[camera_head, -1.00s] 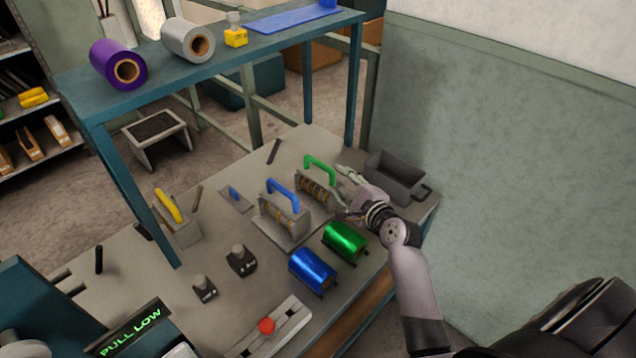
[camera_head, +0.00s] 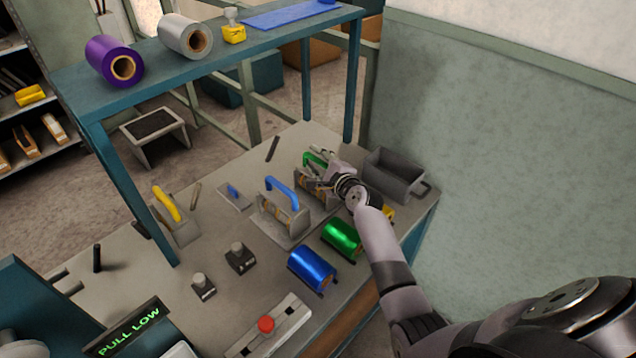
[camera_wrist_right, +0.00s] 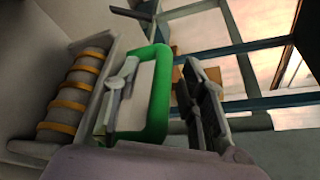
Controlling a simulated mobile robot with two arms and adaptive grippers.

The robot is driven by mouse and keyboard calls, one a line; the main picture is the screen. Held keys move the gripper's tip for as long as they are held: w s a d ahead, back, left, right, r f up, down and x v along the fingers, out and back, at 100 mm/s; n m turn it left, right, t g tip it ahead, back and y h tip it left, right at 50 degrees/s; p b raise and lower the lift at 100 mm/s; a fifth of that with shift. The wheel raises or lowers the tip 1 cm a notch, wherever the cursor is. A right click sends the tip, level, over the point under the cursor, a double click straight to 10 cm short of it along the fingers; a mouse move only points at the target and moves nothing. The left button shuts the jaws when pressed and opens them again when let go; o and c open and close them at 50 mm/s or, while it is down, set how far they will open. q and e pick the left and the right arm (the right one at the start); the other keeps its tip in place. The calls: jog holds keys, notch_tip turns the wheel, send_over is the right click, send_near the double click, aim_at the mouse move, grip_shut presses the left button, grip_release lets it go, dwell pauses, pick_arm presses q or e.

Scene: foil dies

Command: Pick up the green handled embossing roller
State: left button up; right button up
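The green-handled embossing roller stands on the grey bench; its green handle (camera_head: 318,157) shows partly in the head view, behind my right gripper (camera_head: 328,165). In the right wrist view the green handle (camera_wrist_right: 158,95) is a loop beside the roller's ribbed grey drum with orange bands (camera_wrist_right: 75,100). My right gripper (camera_wrist_right: 160,100) is open there, with a light finger over the loop's opening and a dark finger on its right side. Part of the handle lies between the fingers, and a gap shows at the dark finger. My left gripper is not in view.
The blue-handled roller (camera_head: 284,212) stands close left of the green one. A grey open bin (camera_head: 394,178) is just right of my gripper. Green foil (camera_head: 342,238) and blue foil (camera_head: 312,268) rolls lie in front. A teal shelf (camera_head: 215,60) stands over the bench's back.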

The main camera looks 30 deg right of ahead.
grip_shut()
dwell(0.5)
dwell(0.5)
jog(key=shift+w+r, duration=0.1)
jog(key=shift+r, duration=0.1)
